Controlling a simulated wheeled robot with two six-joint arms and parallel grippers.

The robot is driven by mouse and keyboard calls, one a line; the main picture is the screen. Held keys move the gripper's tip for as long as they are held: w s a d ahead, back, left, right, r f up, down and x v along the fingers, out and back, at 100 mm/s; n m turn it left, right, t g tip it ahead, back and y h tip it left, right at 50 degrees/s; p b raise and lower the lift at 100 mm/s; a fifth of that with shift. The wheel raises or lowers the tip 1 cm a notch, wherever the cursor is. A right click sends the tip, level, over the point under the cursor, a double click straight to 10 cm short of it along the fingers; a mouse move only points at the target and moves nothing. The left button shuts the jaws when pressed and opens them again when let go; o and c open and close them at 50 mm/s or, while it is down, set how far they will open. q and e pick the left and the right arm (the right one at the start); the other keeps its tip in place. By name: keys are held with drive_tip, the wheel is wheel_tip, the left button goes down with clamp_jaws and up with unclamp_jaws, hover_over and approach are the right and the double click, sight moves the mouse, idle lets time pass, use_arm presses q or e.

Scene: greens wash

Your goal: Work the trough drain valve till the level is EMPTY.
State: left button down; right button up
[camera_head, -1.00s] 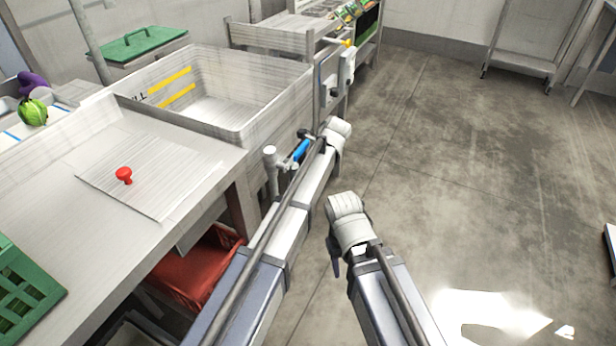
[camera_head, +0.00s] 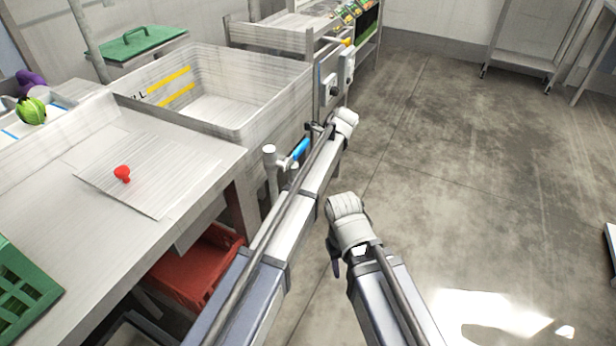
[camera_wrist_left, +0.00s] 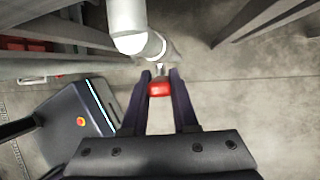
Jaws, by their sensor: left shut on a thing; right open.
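The grey trough (camera_head: 285,98) stands left of centre in the head view, with yellow stripes on its inner wall. I cannot make out a water level in it. In the left wrist view my left gripper (camera_wrist_left: 160,80) is shut on a small red handle (camera_wrist_left: 160,89), just below a pale pipe fitting (camera_wrist_left: 128,25). In the head view the left gripper's fingertips and the red handle are hidden by my arm. My right gripper (camera_head: 336,262) is open and empty over the floor, partly hidden by its wrist.
A blue-handled part (camera_head: 301,149) and a short upright pipe (camera_head: 270,168) are close beside my left arm. A red knob-shaped piece (camera_head: 122,174) lies on the counter. A red crate (camera_head: 195,268) is under it.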

use_arm(q)
drive_tip(key=g, duration=0.1)
drive_tip(key=w+g+y+b, duration=0.1)
drive_tip(key=w+d+f+g+b, duration=0.1)
drive_tip(key=shift+w+m, duration=0.1)
drive_tip(key=shift+m, duration=0.2)
drive_tip(key=shift+r, duration=0.1)
drive_tip(key=c, duration=0.7)
unclamp_jaws()
drive_tip(key=shift+r, duration=0.15)
wheel_tip(320, 180, up, 10)
drive_tip(key=p, duration=0.9)
drive_tip(key=shift+p, duration=0.35)
drive_tip(key=shift+f, duration=0.2)
